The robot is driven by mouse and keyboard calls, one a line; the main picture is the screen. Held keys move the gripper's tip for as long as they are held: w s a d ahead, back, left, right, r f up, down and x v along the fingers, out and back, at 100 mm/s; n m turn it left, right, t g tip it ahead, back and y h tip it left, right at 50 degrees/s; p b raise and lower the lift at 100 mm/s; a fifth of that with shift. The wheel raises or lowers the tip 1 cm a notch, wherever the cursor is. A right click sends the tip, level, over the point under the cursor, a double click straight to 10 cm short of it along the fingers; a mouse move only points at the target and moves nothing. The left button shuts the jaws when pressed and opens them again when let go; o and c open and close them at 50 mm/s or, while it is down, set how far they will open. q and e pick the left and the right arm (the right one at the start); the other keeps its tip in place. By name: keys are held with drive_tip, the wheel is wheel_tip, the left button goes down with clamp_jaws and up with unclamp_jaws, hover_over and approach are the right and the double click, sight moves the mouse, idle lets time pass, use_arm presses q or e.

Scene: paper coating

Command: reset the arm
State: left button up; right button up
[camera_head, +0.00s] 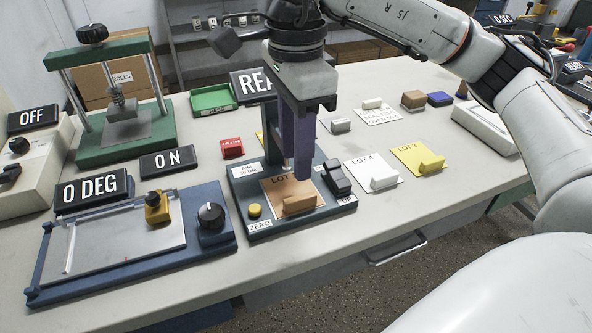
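My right gripper (302,176) reaches in from the upper right and points down over the gauge (334,211). Its purple-grey fingers overlap in this view, so I cannot tell whether they are open or shut. A tan card marked LOT (276,187) lies on the gauge's plate, with a tan block (299,204) on its front part. The fingertips appear just above and behind this block; no grip on it shows. The gripper partly hides the card and a display behind it. My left gripper is not in view.
A blue coating bench (217,245) with a knob stands at the left, a green press (155,143) behind it. A white card (371,168) and a yellow card (414,158), each with a block, lie to the right. The table's front edge (340,254) is clear.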

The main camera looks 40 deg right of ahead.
drive_tip(key=shift+r, duration=0.85)
drive_tip(key=shift+r, duration=0.1)
